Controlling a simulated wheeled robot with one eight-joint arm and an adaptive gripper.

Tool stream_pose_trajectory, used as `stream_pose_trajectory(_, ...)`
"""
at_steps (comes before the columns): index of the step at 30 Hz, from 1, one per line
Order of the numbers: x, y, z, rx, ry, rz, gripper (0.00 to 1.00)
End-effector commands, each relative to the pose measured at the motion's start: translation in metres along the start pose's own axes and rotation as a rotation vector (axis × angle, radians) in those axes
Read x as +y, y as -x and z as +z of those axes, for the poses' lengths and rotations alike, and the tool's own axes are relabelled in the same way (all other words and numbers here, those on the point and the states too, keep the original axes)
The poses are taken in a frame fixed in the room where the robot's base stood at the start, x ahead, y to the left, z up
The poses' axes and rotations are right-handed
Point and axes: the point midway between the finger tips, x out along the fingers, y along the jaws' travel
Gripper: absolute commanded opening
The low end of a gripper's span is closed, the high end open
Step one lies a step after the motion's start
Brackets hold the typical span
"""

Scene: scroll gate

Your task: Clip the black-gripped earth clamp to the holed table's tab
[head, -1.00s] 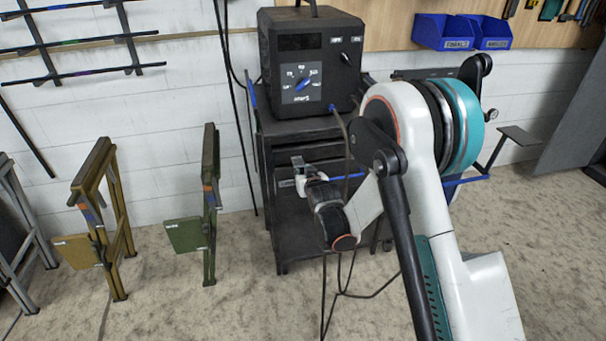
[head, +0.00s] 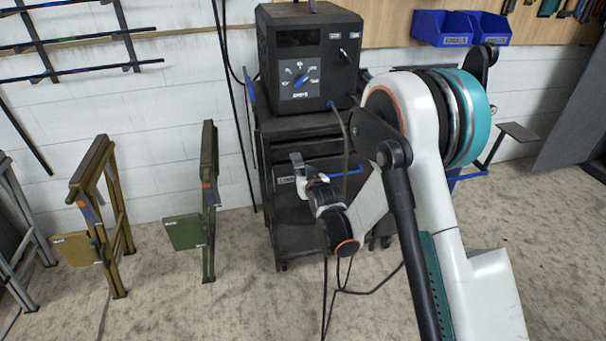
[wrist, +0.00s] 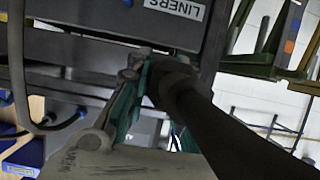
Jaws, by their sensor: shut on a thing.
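My gripper (wrist: 137,85) shows in the wrist view with its teal-padded fingers close together, in front of a dark cart drawer. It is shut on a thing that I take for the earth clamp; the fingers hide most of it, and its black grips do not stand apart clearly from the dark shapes. In the head view my gripper (head: 298,162) is small and reaches in at the front of the black welding cart (head: 308,222). I cannot pick out the holed table or its tab with certainty.
An ochre folding stand (head: 112,215) and a green one (head: 208,200) stand left of the cart. A black welding machine (head: 308,60) sits on the cart. Cables (head: 338,292) hang to the floor. Blue bins (head: 443,30) are on the wall.

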Motion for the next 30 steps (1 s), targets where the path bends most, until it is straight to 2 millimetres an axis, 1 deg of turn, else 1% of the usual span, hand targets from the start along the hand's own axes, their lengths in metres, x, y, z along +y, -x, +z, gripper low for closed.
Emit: stream_pose_trajectory(30,0.000,0.030,0.012,0.001,0.000,0.000,0.00)
